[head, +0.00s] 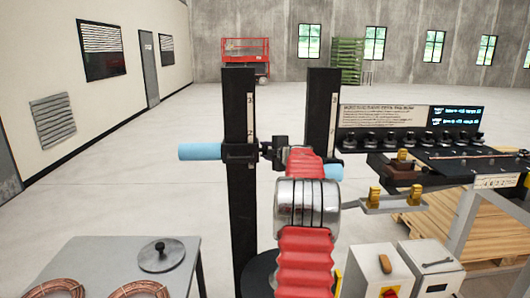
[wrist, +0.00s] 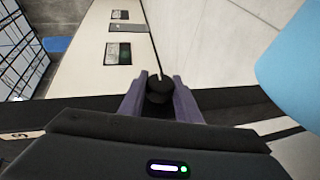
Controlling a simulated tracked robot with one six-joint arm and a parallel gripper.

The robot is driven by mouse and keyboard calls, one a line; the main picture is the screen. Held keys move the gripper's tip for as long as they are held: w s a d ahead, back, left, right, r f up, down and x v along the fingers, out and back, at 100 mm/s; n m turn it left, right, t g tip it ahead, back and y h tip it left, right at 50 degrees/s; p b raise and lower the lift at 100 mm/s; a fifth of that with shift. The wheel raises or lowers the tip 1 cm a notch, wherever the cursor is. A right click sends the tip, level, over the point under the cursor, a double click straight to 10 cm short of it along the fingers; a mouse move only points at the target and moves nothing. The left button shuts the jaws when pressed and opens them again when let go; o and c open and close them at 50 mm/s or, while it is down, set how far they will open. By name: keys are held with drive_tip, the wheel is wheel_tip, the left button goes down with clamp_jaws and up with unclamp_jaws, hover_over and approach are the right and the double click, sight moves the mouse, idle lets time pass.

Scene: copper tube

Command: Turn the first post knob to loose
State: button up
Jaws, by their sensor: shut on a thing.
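The first post (head: 241,190) is a tall black upright with a white scale, left of a second black post (head: 320,110) in the head view. A black clamp (head: 238,153) sits on it. In the wrist view the black round post knob (wrist: 158,90) has a white mark pointing up the picture. My gripper (wrist: 158,95) has its two purple-grey fingers shut on the knob, one on each side. In the head view my gripper (head: 268,150) is at the right side of the clamp, and the knob is too small or hidden to make out there.
A light-blue cylinder (head: 200,152) sticks out left of the clamp; a light-blue surface (wrist: 290,60) is close at the wrist view's right. A grey table (head: 110,255) with copper coils (head: 55,288) stands front left. A bench (head: 460,160) with several black knobs is at right.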

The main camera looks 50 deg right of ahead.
drive_tip(key=shift+w+a+f+n+t+h, duration=0.2)
drive_tip(key=shift+f+n+t+h, duration=0.15)
drive_tip(key=shift+t, duration=0.75)
drive_tip(key=shift+n+t+h, duration=0.45)
drive_tip(key=shift+t+h, duration=0.15)
drive_tip(key=shift+h, duration=0.05)
drive_tip(key=shift+s+d, duration=0.1)
drive_tip(key=o, duration=1)
drive_tip(key=shift+o, duration=0.3)
drive_tip(key=shift+r, duration=0.2)
drive_tip(key=shift+d, duration=0.1)
